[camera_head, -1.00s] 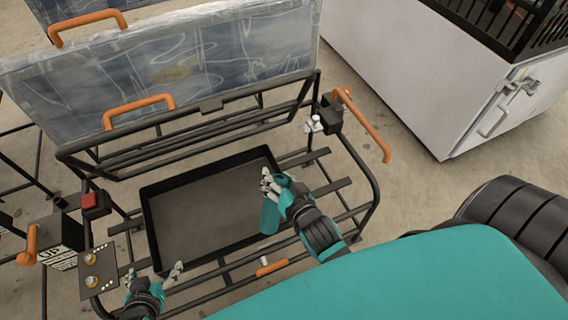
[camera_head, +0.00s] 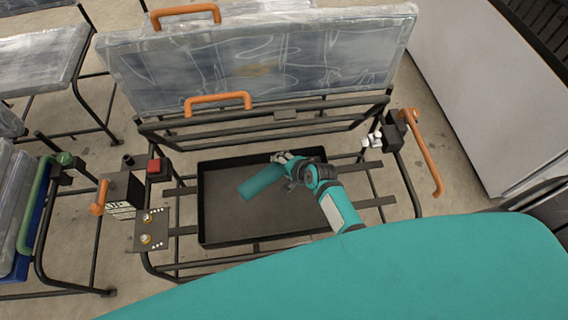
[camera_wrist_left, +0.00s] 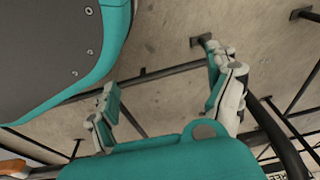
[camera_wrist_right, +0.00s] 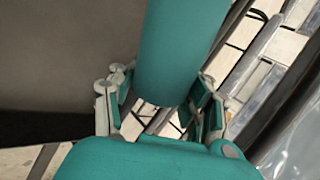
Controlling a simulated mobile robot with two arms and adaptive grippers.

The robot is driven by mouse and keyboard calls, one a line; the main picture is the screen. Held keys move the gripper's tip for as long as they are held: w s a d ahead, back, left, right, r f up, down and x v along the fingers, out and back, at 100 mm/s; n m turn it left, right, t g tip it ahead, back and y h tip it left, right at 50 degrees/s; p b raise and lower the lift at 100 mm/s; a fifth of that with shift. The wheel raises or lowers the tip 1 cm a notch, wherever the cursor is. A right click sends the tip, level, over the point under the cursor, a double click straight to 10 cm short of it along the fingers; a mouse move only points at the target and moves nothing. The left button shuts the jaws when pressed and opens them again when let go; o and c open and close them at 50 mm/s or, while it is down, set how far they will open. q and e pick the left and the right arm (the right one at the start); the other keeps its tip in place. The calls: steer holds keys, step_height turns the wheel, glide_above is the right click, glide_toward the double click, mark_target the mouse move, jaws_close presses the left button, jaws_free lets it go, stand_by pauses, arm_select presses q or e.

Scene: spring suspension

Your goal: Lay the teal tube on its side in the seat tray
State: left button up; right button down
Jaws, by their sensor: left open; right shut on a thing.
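The teal tube (camera_head: 262,182) is in my right gripper (camera_head: 284,160), over the middle of the black seat tray (camera_head: 203,212). It slants down and to the left from the fingers in the head view; I cannot tell whether it touches the tray floor. In the right wrist view the tube (camera_wrist_right: 182,50) stands out between the two fingers of the gripper (camera_wrist_right: 160,103), with the grey tray floor (camera_wrist_right: 60,50) on the left. My left gripper (camera_wrist_left: 168,95) is open and empty in the left wrist view, above bare floor and dark frame bars. It is outside the head view.
Black frame bars (camera_head: 375,201) surround the tray. A wrapped seat back (camera_head: 260,65) with orange handles (camera_head: 217,102) rises behind it. A panel with knobs (camera_head: 152,230) and a red button box (camera_head: 157,168) stand at the left, an orange lever (camera_head: 425,160) at the right.

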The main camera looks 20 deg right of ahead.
mark_target(283, 182)
step_height(283, 182, down, 3)
steer(key=b, duration=0.3)
steer(key=shift+f, duration=0.15)
arm_select(q)
steer(key=w+r+t+b, duration=0.1)
steer(key=w+r+b, duration=0.1)
steer(key=r, duration=1)
steer(key=w+r+t+b, duration=0.1)
steer(key=w+r+b, duration=0.1)
steer(key=r, duration=1)
arm_select(e)
step_height(283, 182, down, 3)
steer(key=shift+f, duration=0.1)
step_height(283, 182, down, 3)
steer(key=b, duration=0.3)
step_height(283, 182, down, 3)
steer(key=shift+r+b, duration=0.1)
steer(key=shift+b, duration=0.85)
arm_select(q)
steer(key=w+d+r+t+h, duration=0.1)
steer(key=w+d+r+t, duration=0.1)
steer(key=w, duration=0.4)
steer(key=w+d+r+t+h, duration=0.1)
steer(key=w+d+r+t, duration=0.1)
steer(key=w+t, duration=0.3)
steer(key=shift+w+d+r+t, duration=0.25)
steer(key=shift+w+d+t, duration=0.1)
steer(key=shift+w, duration=0.6)
arm_select(e)
steer(key=shift+f, duration=0.25)
